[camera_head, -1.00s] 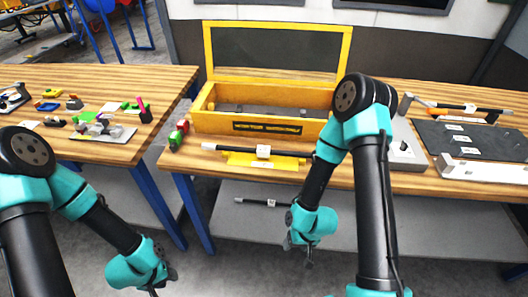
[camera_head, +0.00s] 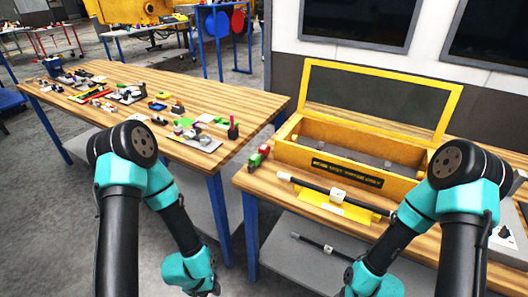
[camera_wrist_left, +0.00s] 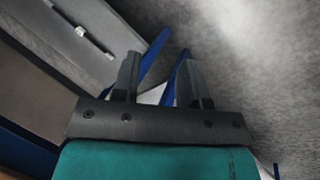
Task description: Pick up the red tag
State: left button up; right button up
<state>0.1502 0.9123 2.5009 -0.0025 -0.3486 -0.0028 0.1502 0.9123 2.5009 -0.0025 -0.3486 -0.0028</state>
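I cannot make out a red tag for certain. A small red and green block (camera_head: 259,157) stands at the left end of the right-hand bench. A flat red and yellow piece (camera_head: 92,96) lies among small parts on the left-hand bench. My left gripper (camera_head: 212,290) hangs low in front of the left-hand bench, well below its top. In the left wrist view its two fingers (camera_wrist_left: 156,82) are apart with nothing between them.
The left wooden bench (camera_head: 262,102) holds several small parts. The right bench carries a yellow open-lidded box (camera_head: 345,145) and a black rod (camera_head: 312,187) on a yellow stand (camera_head: 335,207). A grey lower shelf (camera_head: 290,240) holds another rod. A gap separates the benches.

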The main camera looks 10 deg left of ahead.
pick_arm(q)
jog(key=shift+o, duration=0.4)
jog(key=o, duration=0.5)
